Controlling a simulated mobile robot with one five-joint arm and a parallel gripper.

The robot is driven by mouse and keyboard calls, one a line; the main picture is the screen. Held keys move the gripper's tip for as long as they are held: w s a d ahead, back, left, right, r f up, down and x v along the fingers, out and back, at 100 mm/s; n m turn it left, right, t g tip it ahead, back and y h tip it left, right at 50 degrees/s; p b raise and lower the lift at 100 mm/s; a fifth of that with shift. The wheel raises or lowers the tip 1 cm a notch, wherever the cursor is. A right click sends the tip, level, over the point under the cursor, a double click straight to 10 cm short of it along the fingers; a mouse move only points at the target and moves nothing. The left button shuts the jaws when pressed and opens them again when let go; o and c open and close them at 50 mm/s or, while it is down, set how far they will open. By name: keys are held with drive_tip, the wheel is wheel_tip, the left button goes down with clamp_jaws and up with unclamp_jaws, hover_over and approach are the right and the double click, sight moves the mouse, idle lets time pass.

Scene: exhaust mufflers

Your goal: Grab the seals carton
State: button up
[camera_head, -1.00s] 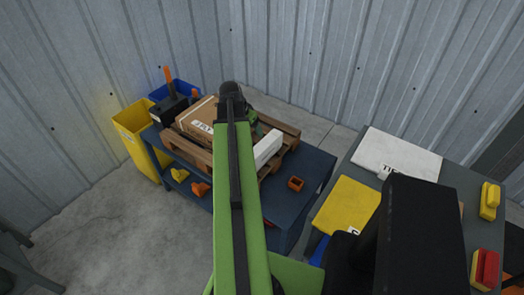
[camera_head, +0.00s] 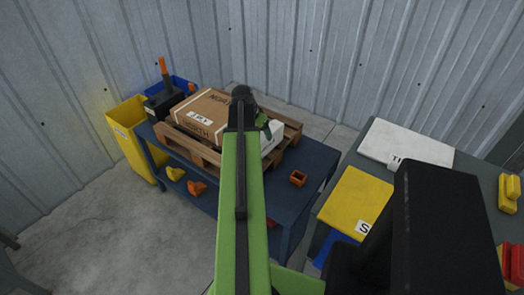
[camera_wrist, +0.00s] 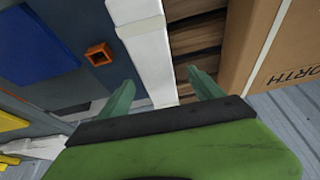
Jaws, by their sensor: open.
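A long white carton (camera_head: 274,138) lies on the wooden pallet, partly hidden behind my arm. No label on it can be read, so I cannot tell whether it is the seals carton. It also shows in the wrist view (camera_wrist: 147,40), running away from my gripper. A brown cardboard box (camera_head: 201,112) with a white label sits to its left on the pallet; in the wrist view it is at the right (camera_wrist: 258,45). My gripper (camera_wrist: 165,90) is open and empty. Its fingers appear on either side of the white carton's near part; I see no contact.
The pallet (camera_head: 190,149) rests on a dark blue table (camera_head: 310,172) with a small orange bin (camera_head: 298,178). A yellow bin (camera_head: 130,140) stands at the left. A grey table at the right holds a yellow panel (camera_head: 352,198) and a white panel (camera_head: 405,143).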

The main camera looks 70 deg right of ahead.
sight(262, 135)
drive_tip(key=b+x, duration=0.5)
drive_tip(key=shift+s+f, duration=0.15)
drive_tip(key=shift+s, duration=0.05)
drive_tip(key=shift+r, duration=0.2)
drive_tip(key=shift+c, duration=0.3)
clamp_jaws()
